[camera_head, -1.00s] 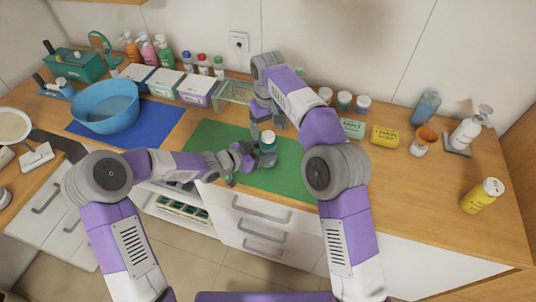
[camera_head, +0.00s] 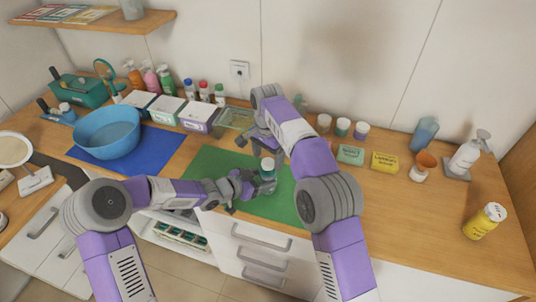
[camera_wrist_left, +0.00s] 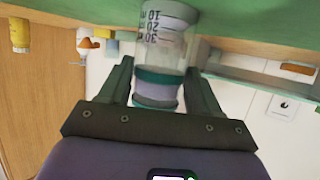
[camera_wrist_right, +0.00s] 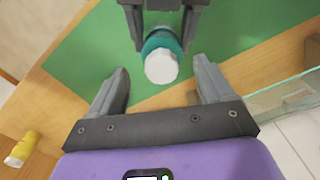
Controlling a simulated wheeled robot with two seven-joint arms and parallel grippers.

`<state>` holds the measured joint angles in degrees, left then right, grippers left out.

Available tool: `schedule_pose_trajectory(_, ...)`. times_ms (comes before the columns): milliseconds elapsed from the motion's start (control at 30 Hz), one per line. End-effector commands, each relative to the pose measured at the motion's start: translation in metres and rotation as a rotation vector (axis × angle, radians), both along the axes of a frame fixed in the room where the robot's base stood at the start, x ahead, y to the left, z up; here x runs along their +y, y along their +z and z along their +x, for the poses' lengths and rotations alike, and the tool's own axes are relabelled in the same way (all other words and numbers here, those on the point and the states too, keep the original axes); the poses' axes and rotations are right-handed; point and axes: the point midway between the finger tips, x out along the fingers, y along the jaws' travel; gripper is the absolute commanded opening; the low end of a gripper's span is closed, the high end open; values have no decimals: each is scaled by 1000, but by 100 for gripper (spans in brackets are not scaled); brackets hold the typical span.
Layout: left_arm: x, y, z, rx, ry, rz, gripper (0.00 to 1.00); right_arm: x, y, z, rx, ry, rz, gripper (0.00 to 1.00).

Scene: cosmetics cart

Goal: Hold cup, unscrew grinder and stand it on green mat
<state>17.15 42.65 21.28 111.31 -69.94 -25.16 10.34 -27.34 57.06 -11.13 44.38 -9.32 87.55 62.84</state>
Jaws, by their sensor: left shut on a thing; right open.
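A clear cup with printed volume marks (camera_wrist_left: 162,28) stands on the green mat (camera_head: 212,168), upside down in the left wrist view. On it sits the grinder, a teal ring with a pale top (camera_wrist_left: 155,90), seen from above in the right wrist view (camera_wrist_right: 161,66). In the head view the cup (camera_head: 267,164) is partly hidden by my arms.
A blue bowl (camera_head: 108,134) stands on a blue mat at left. Lidded boxes (camera_head: 197,115) and bottles line the back. The mat around the cup looks clear.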

Motion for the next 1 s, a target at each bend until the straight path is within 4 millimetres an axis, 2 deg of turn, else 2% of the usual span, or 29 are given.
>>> schedule_pose_trajectory(400,0,0,0,1,0,1,0,0,2,0,-12,-876,-15,81)
schedule_pose_trajectory(600,0,0,0,1,0,1,0,0,4,1,-18,-1256,-14,81)
schedule_pose_trajectory(800,0,-1,0,1,0,1,0,0,6,2,-21,-1491,-9,81)
schedule_pose_trajectory(1000,0,-1,0,1,0,1,0,-1,0,2,-20,-1565,-11,81)
